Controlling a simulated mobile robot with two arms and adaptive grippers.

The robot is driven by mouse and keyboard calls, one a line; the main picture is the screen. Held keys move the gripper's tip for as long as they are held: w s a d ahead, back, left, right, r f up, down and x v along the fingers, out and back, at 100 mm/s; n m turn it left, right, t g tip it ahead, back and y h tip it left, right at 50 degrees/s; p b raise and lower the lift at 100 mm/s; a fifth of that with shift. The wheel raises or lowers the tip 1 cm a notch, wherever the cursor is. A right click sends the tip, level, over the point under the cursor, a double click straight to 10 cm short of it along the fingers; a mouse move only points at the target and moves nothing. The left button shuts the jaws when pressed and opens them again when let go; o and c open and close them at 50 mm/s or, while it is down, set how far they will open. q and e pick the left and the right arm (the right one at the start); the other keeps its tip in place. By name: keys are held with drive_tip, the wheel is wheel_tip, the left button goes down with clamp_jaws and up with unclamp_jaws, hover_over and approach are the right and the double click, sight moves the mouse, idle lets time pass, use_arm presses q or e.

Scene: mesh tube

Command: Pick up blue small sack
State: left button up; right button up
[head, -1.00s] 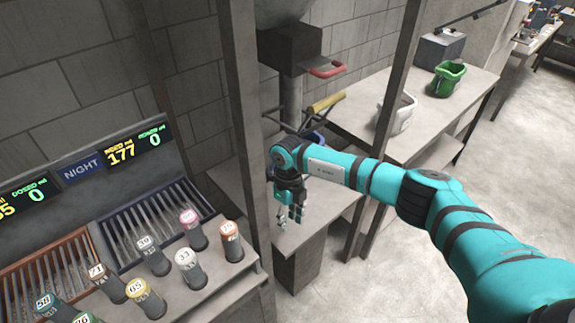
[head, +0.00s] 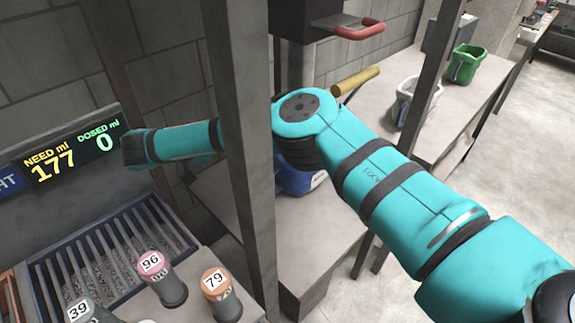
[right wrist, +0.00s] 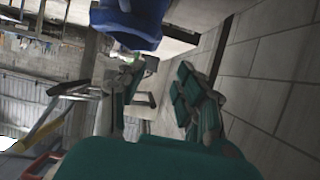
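The blue sack (head: 300,178) sits on the low shelf behind the grey post, mostly hidden by my right arm in the head view. In the right wrist view a blue body, which looks like the same sack (right wrist: 130,22), shows at the top edge, cut off by the frame. My right gripper (right wrist: 158,85) has its fingers spread with a gap between them. Nothing shows between them, and the blue body is beyond the fingertips. The head view does not show the right gripper's fingers. My left gripper is in neither view.
A grey post (head: 240,150) stands close to my right arm. A red handle (head: 358,28) and a yellow lever (head: 355,80) are above the shelf. A white container (head: 415,100) and a green one (head: 466,64) stand on the bench to the right. Labelled tubes (head: 160,278) stand front left.

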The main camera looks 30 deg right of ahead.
drive_tip(key=shift+s+d+r+b+x, duration=0.2)
drive_tip(key=shift+b+x, duration=0.3)
drive_tip(key=shift+x, duration=1.45)
drive_tip(key=shift+d+r+b+x, duration=0.15)
drive_tip(key=shift+r+b+x, duration=0.3)
drive_tip(key=shift+x, duration=1.45)
drive_tip(key=shift+s+d+r+b+x, duration=0.15)
drive_tip(key=shift+b+x, duration=0.4)
drive_tip(key=shift+x, duration=1.4)
drive_tip(key=shift+w+d+f+h, duration=0.1)
drive_tip(key=shift+d+f+h, duration=0.1)
drive_tip(key=shift+h, duration=0.1)
drive_tip(key=b+x, duration=0.1)
drive_tip(key=x, duration=0.1)
drive_tip(key=b+x, duration=0.1)
drive_tip(key=x, duration=0.1)
drive_tip(key=shift+d+f, duration=0.1)
drive_tip(key=shift+f, duration=0.3)
drive_tip(key=shift+d, duration=0.15)
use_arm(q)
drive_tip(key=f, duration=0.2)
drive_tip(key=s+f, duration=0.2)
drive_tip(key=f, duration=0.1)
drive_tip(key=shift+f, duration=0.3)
use_arm(e)
drive_tip(key=shift+r, duration=0.1)
drive_tip(key=shift+c, duration=0.2)
clamp_jaws()
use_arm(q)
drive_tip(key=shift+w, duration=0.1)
